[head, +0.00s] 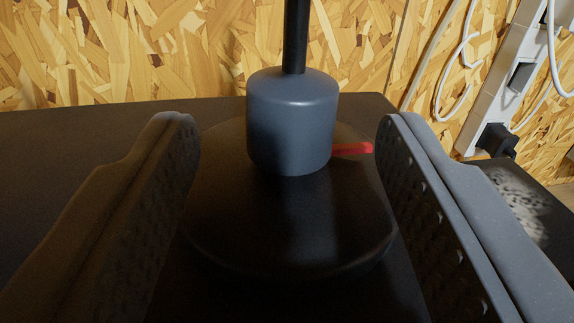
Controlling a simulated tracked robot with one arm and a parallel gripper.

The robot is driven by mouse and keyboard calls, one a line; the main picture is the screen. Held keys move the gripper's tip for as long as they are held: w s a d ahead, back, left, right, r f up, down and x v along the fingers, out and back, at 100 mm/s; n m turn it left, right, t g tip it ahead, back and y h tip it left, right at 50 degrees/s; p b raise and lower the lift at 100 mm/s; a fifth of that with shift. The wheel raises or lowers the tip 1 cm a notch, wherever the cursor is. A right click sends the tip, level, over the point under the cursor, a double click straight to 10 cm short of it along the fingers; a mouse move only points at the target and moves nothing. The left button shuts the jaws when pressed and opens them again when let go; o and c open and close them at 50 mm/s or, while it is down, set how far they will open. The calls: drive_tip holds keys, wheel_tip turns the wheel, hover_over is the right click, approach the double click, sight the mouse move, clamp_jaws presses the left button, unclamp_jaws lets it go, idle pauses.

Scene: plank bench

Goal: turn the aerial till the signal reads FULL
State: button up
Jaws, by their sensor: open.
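The aerial has a blue-grey cylindrical knob (291,122) with a thin black mast (296,38) standing upright from its top. The mast's upper end is out of view. The knob sits on a round black base (290,225). A red pointer (352,149) sticks out to the right from low on the knob. My gripper (288,135) is open, with one finger on each side of the knob. Gaps show between both fingers and the knob; the right fingertip is close to the pointer's end. No signal readout is in view.
The aerial's base rests on a dark flat surface (60,140). A chipboard wall (170,50) stands behind. At the right, a white power strip (515,75) with a black plug (495,143) and white cables (445,75) is against the wall.

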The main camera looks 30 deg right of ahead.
drive_tip(key=shift+s+a, duration=0.1)
drive_tip(key=shift+s, duration=0.3)
drive_tip(key=shift+v, duration=1.9)
drive_tip(key=v, duration=0.7)
drive_tip(key=shift+p, duration=0.3)
drive_tip(key=shift+s+a, duration=0.1)
drive_tip(key=s+a+r+n+y+p, duration=0.2)
drive_tip(key=s+a+r+y+p, duration=0.2)
drive_tip(key=s+a, duration=0.4)
drive_tip(key=s+a+r+n+y+p, duration=0.2)
drive_tip(key=s+a+r, duration=0.3)
drive_tip(key=s, duration=0.9)
drive_tip(key=a+y+p, duration=0.1)
drive_tip(key=a, duration=0.2)
drive_tip(key=shift+s+r+n+g+y+p, duration=0.25)
drive_tip(key=shift+r+n+g+y+p, duration=0.05)
drive_tip(key=shift+r+g+y+p, duration=0.1)
